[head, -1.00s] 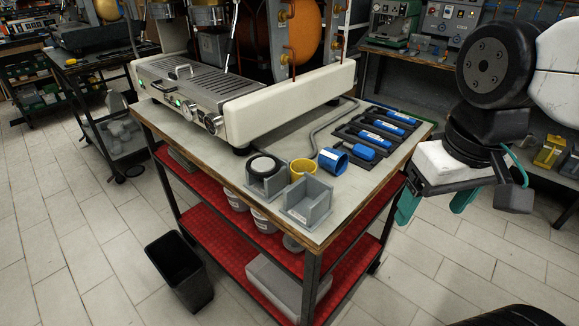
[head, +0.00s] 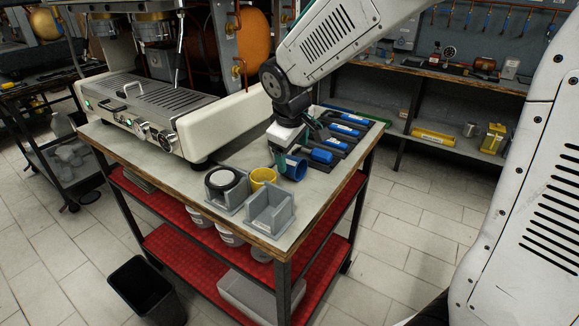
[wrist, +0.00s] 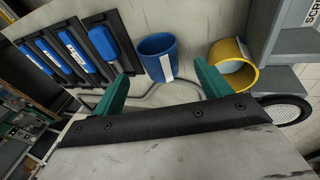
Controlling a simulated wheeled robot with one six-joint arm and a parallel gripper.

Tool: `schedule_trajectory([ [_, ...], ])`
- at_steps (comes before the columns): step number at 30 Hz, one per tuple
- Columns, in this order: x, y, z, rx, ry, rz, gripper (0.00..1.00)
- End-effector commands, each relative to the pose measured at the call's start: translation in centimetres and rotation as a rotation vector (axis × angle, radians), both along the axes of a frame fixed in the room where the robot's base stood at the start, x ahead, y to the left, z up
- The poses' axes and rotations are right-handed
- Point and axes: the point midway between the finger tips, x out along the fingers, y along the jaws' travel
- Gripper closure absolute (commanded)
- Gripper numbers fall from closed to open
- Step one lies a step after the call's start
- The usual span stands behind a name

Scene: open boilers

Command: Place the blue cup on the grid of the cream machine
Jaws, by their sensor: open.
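The blue cup (head: 296,169), with a white stripe, is on the tabletop beside the yellow cup. It also shows in the wrist view (wrist: 157,57); whether it stands upright or leans I cannot tell. My gripper (head: 284,160) is low over the table at the cup. Its green fingers (wrist: 160,68) are open and apart, with the cup ahead between their tips, not clasped. My gripper partly covers the cup in the head view. The cream machine (head: 225,122) stands at the table's back left, its slatted metal grid (head: 165,92) bare apart from a small handle.
A yellow cup (head: 262,178), a grey holder with a black ring (head: 226,190) and an empty grey holder (head: 270,210) sit near the front corner. Blue-handled tools (head: 322,156) lie in dark trays on the right. A black bin (head: 142,290) stands on the floor.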

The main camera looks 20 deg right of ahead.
Motion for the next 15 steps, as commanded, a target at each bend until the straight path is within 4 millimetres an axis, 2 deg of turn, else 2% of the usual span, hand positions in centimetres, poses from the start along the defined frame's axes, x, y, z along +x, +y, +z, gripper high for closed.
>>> schedule_trajectory([
  [9,1.9,-0.4,-4.1,0.001,0.003,-0.002,0.23],
  [15,2.2,-0.5,-4.9,0.002,0.000,-0.004,0.23],
])
